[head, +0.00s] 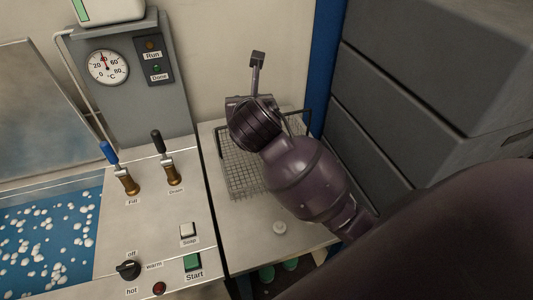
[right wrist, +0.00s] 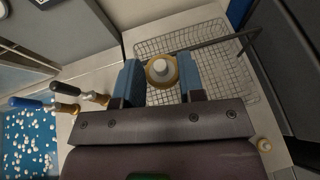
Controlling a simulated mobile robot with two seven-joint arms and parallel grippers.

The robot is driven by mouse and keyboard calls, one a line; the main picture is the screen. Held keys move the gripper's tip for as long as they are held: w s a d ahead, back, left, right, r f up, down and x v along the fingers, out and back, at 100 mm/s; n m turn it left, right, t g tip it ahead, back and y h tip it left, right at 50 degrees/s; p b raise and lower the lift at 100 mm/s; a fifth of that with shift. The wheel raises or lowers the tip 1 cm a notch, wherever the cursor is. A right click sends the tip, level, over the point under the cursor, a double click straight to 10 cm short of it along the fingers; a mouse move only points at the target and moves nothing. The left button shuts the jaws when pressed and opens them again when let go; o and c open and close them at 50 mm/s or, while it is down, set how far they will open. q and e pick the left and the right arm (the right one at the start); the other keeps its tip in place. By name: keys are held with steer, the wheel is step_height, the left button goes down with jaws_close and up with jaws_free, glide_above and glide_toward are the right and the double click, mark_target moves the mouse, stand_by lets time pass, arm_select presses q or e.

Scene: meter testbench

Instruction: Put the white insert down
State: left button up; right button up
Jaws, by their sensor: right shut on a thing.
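My right gripper (right wrist: 162,80) is shut on the white insert (right wrist: 160,68), a small round white piece with a tan ring around it, seen between the two blue fingers in the right wrist view. It is held over the wire basket (head: 236,175), which also shows in the right wrist view (right wrist: 225,75); its height above the mesh is hard to tell. In the head view my right arm hides the insert and the fingers. My left gripper is not in view.
A small pale round piece (head: 280,227) sits on the bench in front of the basket. Left are the Fill lever (head: 119,170), Drain lever (head: 166,160), Start button (head: 192,262) and a blue bath (head: 45,240) with white balls. Dark grey cabinets (head: 420,70) stand right.

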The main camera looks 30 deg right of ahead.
steer(key=shift+a+f, duration=0.15)
steer(key=shift+f, duration=9.8)
steer(key=shift+f, duration=0.6)
steer(key=o, duration=0.9)
steer(key=shift+r, duration=0.55)
steer(key=v, duration=1.2)
steer(key=shift+s, duration=0.2)
